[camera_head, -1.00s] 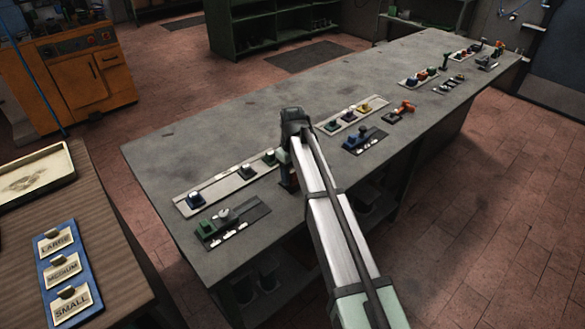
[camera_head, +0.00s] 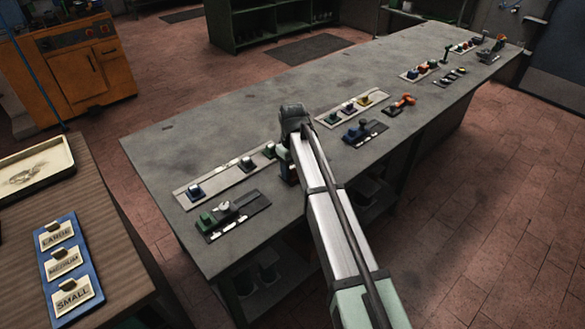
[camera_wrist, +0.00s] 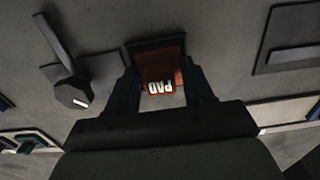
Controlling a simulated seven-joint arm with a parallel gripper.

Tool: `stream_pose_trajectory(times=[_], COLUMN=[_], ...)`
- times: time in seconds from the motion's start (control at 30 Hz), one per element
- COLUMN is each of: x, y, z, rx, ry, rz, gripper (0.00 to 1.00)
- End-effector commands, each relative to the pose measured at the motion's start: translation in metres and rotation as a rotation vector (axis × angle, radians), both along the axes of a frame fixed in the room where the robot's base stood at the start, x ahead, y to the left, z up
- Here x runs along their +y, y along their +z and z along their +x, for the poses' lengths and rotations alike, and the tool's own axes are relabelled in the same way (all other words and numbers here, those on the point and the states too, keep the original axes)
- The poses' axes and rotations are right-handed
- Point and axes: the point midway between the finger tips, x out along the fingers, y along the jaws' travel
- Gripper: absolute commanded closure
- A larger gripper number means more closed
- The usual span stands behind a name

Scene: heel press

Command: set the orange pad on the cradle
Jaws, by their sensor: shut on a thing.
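My gripper (camera_wrist: 165,72) is shut on the orange pad (camera_wrist: 155,57), a brownish-orange block marked "PAD", which sits between the two dark fingers in the wrist view. The bench lies behind the pad there; I cannot tell whether the pad touches it. In the head view, my gripper (camera_head: 288,172) points down at the near edge of the grey bench, and my wrist and arm hide the pad. I cannot pick out the cradle for sure in either view.
The wrist view shows a lever with a black knob (camera_wrist: 72,93) to the left and a dark recessed plate (camera_wrist: 290,57) to the right. In the head view, strips of small blocks (camera_head: 225,180), a dark plate (camera_head: 235,215) and an orange-handled fixture (camera_head: 400,103) stand along the bench.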

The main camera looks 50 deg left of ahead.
Motion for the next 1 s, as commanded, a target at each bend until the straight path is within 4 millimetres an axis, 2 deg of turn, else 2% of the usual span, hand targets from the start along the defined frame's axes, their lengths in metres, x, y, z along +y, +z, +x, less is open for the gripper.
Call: stream_pose_trajectory(times=[0.3,0.33,0.6,1.0], x=[-0.0001,-0.0001,-0.0001,0.0001], y=[-0.0031,-0.0031,-0.0034,-0.0012], z=[0.0,0.0,-0.0008,-0.0003], rx=[0.0,0.0,0.002,0.0], ry=[0.0,0.0,0.0,0.0], rz=[0.0,0.0,0.0,0.0], gripper=[0.78,0.46,0.2,0.18])
